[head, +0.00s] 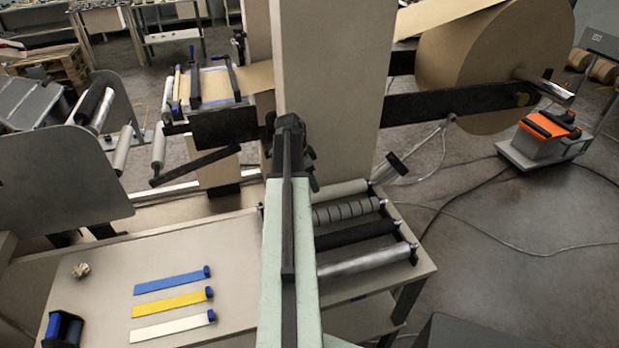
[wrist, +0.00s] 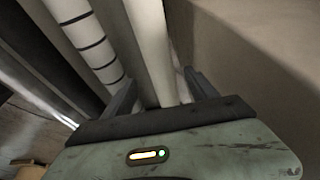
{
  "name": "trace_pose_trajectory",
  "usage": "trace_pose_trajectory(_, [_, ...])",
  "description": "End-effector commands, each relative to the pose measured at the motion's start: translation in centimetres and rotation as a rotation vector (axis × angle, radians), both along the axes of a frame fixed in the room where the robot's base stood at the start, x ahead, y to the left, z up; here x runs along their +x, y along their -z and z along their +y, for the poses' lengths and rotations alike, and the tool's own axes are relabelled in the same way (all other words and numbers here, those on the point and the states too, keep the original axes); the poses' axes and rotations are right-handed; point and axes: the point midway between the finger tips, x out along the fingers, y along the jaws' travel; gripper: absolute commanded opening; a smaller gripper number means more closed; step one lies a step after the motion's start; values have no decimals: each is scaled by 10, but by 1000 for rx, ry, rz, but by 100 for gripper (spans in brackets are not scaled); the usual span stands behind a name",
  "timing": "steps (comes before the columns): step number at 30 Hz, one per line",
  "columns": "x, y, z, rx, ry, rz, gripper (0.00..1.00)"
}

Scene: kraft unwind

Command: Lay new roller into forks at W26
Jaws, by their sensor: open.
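In the head view, several rollers lie side by side on a rack on the bench: a plain pale one (head: 342,190), a grey one with dark bands (head: 346,209), a black one (head: 352,232) and a shiny metal one (head: 368,262). In the wrist view, my gripper (wrist: 159,78) is open, with its fingers on either side of the plain pale roller (wrist: 150,45). I cannot tell whether they touch it. The banded roller (wrist: 86,40) lies just left of it. My arm hides the gripper in the head view. No W26 label is readable.
A beige upright column (head: 325,90) stands behind the rack. A large kraft roll (head: 490,65) hangs at the right. Blue, yellow (head: 170,302) and white strips lie on the bench. Other rollers (head: 123,150) sit in the machine at left. An orange-topped cart (head: 545,135) stands on the floor.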

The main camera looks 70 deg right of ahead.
Motion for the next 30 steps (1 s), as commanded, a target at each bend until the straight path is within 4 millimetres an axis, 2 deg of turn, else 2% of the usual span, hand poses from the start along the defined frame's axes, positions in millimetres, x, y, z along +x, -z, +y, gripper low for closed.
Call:
trace_pose_trajectory(1, [-2,14,-2,0,1,0,67])
trace_pose_trajectory(3, [-4,23,-3,0,1,0,67])
trace_pose_trajectory(18, [-19,87,-16,0,0,0,67])
trace_pose_trajectory(22, [-21,93,-18,0,0,0,67])
trace_pose_trajectory(30, [-22,92,-18,0,-1,0,67])
